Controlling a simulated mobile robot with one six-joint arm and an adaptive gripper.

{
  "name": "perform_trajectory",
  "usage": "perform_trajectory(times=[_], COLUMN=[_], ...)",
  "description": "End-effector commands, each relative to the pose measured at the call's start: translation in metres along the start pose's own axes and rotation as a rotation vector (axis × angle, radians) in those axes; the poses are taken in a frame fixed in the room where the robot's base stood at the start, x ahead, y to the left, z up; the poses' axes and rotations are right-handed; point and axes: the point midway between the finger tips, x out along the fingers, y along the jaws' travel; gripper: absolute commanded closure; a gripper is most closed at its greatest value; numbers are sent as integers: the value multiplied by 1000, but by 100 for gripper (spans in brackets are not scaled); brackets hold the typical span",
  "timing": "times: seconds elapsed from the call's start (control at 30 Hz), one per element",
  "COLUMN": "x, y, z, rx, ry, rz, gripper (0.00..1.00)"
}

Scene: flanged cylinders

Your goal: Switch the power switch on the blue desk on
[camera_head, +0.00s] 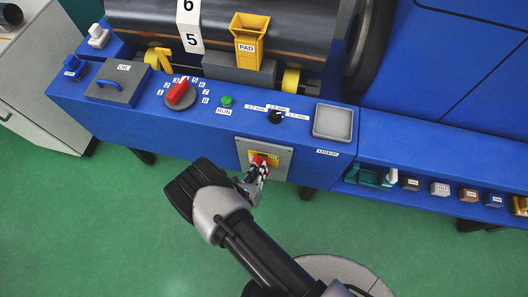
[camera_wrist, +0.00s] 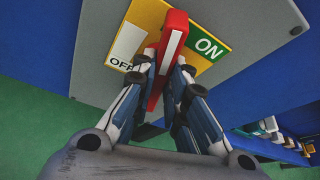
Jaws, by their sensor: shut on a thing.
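The power switch has a red handle (camera_wrist: 168,50) in front of a yellow plate (camera_wrist: 220,42) with a white OFF field and a green ON field. In the wrist view the handle stands between the two fields, leaning slightly to the right at its top. My gripper (camera_wrist: 168,72) is shut on the red handle, one finger on each side. In the head view the switch (camera_head: 262,158) sits on a grey panel (camera_head: 285,160) on the front of the blue desk (camera_head: 140,110). My gripper (camera_head: 259,172) partly covers it there.
On the desk top are a red rotary knob (camera_head: 178,92), a green RUN button (camera_head: 226,100), a small black knob (camera_head: 275,117) and a grey square pad (camera_head: 333,122). A shelf at right holds several small blocks (camera_head: 440,189). Green floor in front is clear.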

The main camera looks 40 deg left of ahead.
Motion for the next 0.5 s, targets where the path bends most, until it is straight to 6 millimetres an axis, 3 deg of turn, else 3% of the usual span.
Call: perform_trajectory(times=[0.5], x=[1], y=[-4], z=[1], rx=[288], ry=[-4], rz=[114], gripper=[100])
